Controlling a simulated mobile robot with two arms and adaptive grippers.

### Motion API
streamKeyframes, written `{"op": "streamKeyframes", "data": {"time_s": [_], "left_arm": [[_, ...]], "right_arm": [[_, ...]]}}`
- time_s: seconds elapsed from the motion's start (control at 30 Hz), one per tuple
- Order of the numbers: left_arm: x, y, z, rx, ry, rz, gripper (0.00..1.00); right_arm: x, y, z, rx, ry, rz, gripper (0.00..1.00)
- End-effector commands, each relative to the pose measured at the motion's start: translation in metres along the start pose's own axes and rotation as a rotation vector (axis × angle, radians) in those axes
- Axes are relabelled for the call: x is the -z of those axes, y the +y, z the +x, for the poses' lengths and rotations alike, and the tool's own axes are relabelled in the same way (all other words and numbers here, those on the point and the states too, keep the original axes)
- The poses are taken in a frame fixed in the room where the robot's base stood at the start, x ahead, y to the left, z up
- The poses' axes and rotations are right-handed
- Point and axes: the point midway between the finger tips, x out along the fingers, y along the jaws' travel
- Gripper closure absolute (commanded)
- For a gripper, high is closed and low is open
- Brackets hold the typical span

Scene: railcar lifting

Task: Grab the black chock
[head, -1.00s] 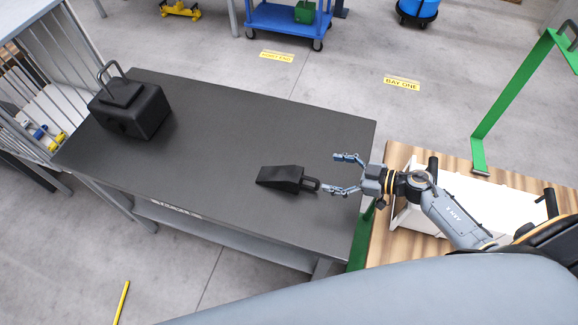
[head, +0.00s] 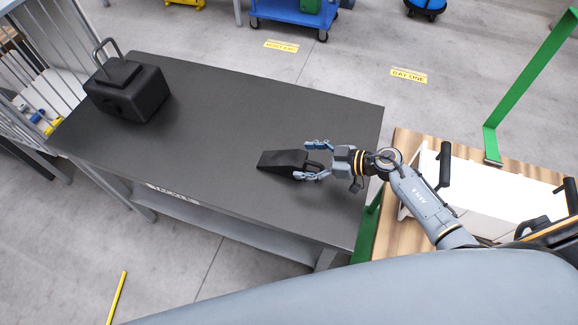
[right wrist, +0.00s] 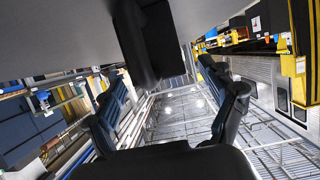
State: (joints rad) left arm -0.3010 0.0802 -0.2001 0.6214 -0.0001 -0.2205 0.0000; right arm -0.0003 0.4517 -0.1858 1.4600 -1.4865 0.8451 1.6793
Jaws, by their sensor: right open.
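The black chock (head: 281,161) is a dark wedge with a loop handle on its right end, lying on the dark table (head: 225,125) near its right edge. My right gripper (head: 309,160) is open, with its two fingers reaching over the handle end from the right. The fingers partly hide the handle, and I cannot tell whether they touch it. In the right wrist view the chock (right wrist: 148,40) hangs in from the top, between and beyond the open fingers (right wrist: 165,100). My left gripper is not in view.
A larger black block with a handle (head: 127,90) stands at the table's left end. A wooden-topped surface (head: 405,150) with a white piece (head: 470,180) and a green frame (head: 530,80) is at the right. The table's middle is clear.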

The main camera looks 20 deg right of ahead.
Motion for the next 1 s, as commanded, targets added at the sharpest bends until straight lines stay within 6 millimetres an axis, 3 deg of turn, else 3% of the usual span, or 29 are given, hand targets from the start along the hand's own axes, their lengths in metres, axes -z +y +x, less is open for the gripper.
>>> {"op": "streamKeyframes", "data": {"time_s": [0.03,0.2,0.5,0.9,1.0], "left_arm": [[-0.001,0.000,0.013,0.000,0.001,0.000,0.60],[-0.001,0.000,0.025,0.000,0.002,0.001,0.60],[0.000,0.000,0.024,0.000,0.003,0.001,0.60],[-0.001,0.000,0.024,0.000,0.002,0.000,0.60],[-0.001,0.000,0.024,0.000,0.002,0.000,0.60]], "right_arm": [[-0.004,0.001,0.011,0.000,0.005,-0.003,0.17],[-0.002,0.001,0.028,0.000,0.003,-0.002,0.17],[0.001,0.001,0.031,0.000,0.001,0.000,0.17],[0.000,0.001,0.031,0.000,0.001,-0.001,0.98],[0.002,0.001,0.030,-0.001,0.005,-0.002,1.00]]}}
